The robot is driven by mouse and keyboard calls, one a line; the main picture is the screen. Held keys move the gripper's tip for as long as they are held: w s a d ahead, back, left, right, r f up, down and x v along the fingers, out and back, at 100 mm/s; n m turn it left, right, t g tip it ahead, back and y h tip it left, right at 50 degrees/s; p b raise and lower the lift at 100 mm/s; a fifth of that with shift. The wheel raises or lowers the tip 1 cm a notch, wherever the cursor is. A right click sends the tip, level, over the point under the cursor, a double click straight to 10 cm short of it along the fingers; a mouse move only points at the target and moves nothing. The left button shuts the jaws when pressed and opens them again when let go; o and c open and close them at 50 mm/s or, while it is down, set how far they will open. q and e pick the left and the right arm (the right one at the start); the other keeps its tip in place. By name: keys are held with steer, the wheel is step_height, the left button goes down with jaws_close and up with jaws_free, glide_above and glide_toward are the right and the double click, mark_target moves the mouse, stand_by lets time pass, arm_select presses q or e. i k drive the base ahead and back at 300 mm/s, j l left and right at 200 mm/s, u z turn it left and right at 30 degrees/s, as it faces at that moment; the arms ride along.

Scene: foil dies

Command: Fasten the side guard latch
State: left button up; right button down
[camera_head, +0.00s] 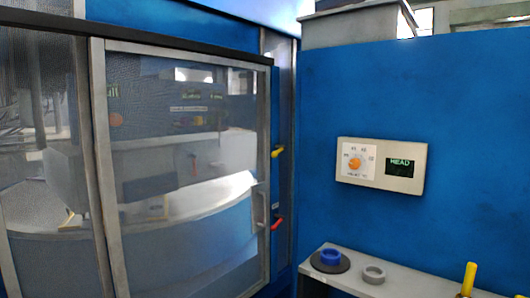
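A side guard door (98,150) with a grey metal frame and see-through mesh panel fills the left of the head view. It looks closed against the blue machine. A pale upright handle (260,205) sits near its right edge. On the blue post just right of the door are a small lever with a yellow end (277,153) and, lower, one with a red end (277,223). I cannot tell for sure which of them is the latch, or whether it is engaged. Neither of my grippers is in view.
A blue wall (460,100) on the right carries a beige control box (407,184) with an orange knob and a display reading HEAD. Below, a grey ledge (420,285) holds a blue ring on a dark disc (330,262), a grey ring (374,274) and a yellow handle (468,278).

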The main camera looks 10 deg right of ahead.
mark_target(279, 148)
steer(key=z, duration=0.4)
steer(key=i+l, duration=0.25)
steer(key=i, duration=0.3)
steer(key=i+l, duration=0.25)
steer(key=i, duration=0.25)
steer(key=i+l, duration=0.25)
steer(key=i, duration=0.3)
steer(key=i+l, duration=0.25)
steer(key=i, duration=0.3)
steer(key=j+u, duration=0.05)
